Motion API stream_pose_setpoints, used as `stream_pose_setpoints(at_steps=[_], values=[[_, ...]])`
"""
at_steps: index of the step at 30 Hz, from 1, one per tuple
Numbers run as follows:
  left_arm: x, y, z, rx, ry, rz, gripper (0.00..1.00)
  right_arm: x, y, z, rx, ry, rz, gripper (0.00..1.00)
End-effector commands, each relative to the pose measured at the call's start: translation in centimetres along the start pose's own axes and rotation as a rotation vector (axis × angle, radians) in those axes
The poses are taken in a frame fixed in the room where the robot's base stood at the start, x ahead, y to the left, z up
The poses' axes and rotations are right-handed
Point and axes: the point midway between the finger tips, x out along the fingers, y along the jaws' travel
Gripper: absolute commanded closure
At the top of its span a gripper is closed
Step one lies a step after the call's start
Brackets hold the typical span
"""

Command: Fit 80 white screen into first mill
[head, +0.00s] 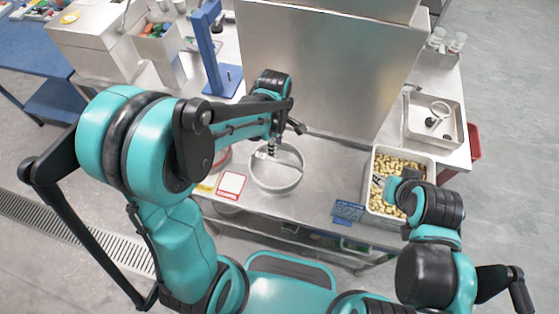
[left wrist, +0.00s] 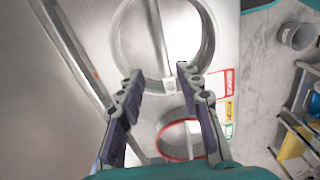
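A pale metal ring with a bar across it (head: 277,185) lies on the steel table, and it fills the top of the left wrist view (left wrist: 120,52). A small white tag sits on its near rim. I cannot tell whether this ring is the 80 white screen or part of a mill. A smaller ring with a red rim (left wrist: 207,150) lies nearer my wrist and is mostly hidden by my left arm in the head view. My left gripper (left wrist: 158,82) is open, its fingers apart over the near rim; contact is unclear. My right gripper (head: 380,181) is over a bean tray; its fingers are unclear.
The bean tray (head: 374,202) stands at the table's right, with a blue card (head: 347,211) beside it. A red-bordered card (head: 231,184) lies left of the ring. A tall steel housing (head: 320,70) blocks the back. A blue stand (head: 208,45) stands at back left.

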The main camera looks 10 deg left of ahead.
Motion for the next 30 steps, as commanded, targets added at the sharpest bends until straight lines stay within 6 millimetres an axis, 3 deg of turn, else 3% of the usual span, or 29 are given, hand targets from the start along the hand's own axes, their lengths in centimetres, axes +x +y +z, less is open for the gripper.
stream_pose_setpoints(at_steps=[13,30], values=[[6.1,-0.6,0.6,0.003,0.001,0.002,0.65,2.1,0.0,1.5,0.000,0.000,0.000,0.60],[6.5,-0.7,0.6,0.003,0.001,0.002,0.65,2.3,0.0,1.6,0.000,0.000,0.000,0.60]])
